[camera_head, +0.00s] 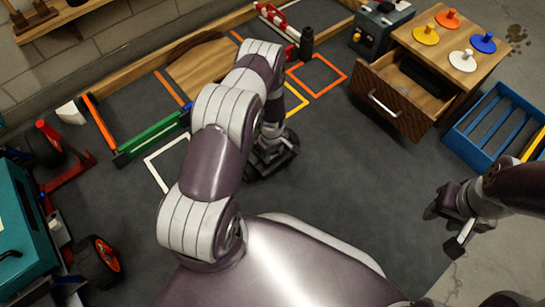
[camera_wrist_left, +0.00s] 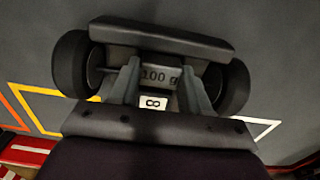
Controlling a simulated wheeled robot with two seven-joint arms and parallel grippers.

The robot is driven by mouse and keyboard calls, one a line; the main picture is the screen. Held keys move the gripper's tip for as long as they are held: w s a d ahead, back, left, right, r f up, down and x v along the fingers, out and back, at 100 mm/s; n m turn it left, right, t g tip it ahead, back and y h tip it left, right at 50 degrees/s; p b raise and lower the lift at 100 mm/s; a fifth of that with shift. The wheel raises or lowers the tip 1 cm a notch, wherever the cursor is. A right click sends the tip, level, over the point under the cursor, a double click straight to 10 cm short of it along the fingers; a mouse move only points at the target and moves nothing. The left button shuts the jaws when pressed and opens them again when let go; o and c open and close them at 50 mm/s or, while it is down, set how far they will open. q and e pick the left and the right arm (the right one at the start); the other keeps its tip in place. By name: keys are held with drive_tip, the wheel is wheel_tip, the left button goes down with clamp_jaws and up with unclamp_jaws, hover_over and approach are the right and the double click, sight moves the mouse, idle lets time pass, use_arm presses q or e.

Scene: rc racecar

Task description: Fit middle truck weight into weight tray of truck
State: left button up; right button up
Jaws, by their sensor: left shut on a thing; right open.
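The dark truck (camera_wrist_left: 235,85) fills the top of the left wrist view, with a wheel at each side and a dark bar across its far end. My left gripper (camera_wrist_left: 160,82) is shut on a grey weight marked "100 g" (camera_wrist_left: 160,75), between the truck's wheels. A pale label with an "8" (camera_wrist_left: 153,101) shows just below it. Whether the weight is seated in the tray cannot be told. In the head view the truck (camera_head: 283,158) is largely hidden under my left gripper (camera_head: 268,155). My right gripper (camera_head: 450,222) is open and empty at the right.
A wooden cabinet with an open drawer (camera_head: 398,112) and several coloured knobs stands at the upper right, beside a blue crate (camera_head: 492,128). Coloured square outlines mark the grey floor. A red stand and wheels (camera_head: 103,258) are at the left. The floor between my arms is clear.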

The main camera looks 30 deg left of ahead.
use_arm(q)
drive_tip(key=shift+f+p, duration=0.2)
drive_tip(key=shift+p, duration=0.1)
drive_tip(key=shift+f+b, duration=0.35)
use_arm(e)
drive_tip(key=shift+f, duration=0.5)
use_arm(q)
drive_tip(key=shift+f, duration=0.15)
use_arm(e)
drive_tip(key=shift+s+f, duration=0.1)
drive_tip(key=shift+f, duration=0.05)
